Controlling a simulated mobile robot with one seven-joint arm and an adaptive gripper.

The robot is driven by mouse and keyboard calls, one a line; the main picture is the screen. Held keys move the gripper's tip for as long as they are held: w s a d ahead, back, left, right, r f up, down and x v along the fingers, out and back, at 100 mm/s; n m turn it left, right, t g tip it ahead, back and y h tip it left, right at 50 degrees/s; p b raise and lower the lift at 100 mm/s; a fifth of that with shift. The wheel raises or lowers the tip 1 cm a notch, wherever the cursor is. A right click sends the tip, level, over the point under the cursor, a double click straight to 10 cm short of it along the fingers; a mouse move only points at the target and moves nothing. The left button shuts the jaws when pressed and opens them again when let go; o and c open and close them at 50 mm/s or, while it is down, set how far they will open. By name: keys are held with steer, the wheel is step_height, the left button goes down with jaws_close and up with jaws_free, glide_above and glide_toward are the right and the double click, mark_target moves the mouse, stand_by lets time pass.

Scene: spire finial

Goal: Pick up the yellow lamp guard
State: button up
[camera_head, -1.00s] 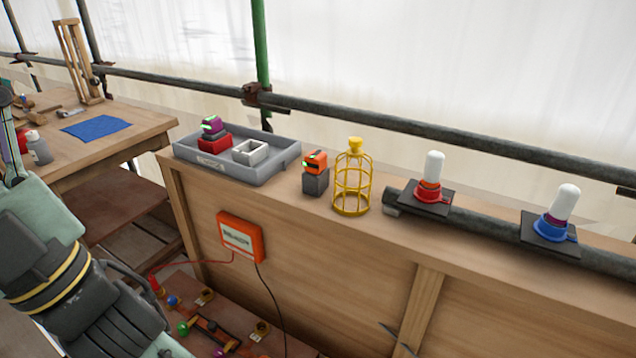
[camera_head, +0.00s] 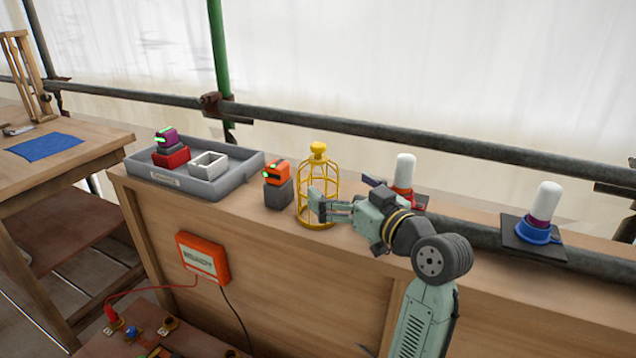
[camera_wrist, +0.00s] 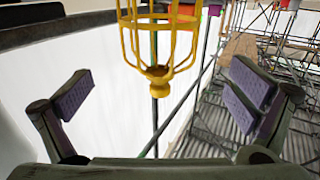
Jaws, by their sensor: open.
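The yellow lamp guard (camera_head: 318,168) is a wire cage with a knob on top. It stands upright on the wooden ledge (camera_head: 240,210) in the head view. My gripper (camera_head: 325,208) is at the guard's right side, low on the cage, and covers part of its lower right. In the wrist view the guard (camera_wrist: 160,40) appears upside down, at the top between the purple-padded fingers. My gripper (camera_wrist: 160,95) is spread open, with clear gaps on both sides and nothing held.
An orange-topped grey block (camera_head: 278,185) stands close left of the guard. Further left is a grey tray (camera_head: 215,187) holding a red block and a white box. A white lamp with a red base (camera_head: 405,170) stands right, partly behind my arm. Another with a blue base (camera_head: 540,232) is further right.

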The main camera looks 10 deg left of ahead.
mark_target(334, 182)
steer(key=x, duration=0.3)
steer(key=shift+r+p, duration=0.1)
steer(key=shift+p, duration=0.2)
steer(key=p+x, duration=0.2)
steer(key=x, duration=0.2)
steer(key=shift+w+a+r, duration=0.1)
steer(key=shift+a+r, duration=0.05)
steer(key=shift+a, duration=0.05)
steer(key=shift+w+a, duration=0.25)
steer(key=shift+w, duration=0.05)
steer(key=c, duration=1.2)
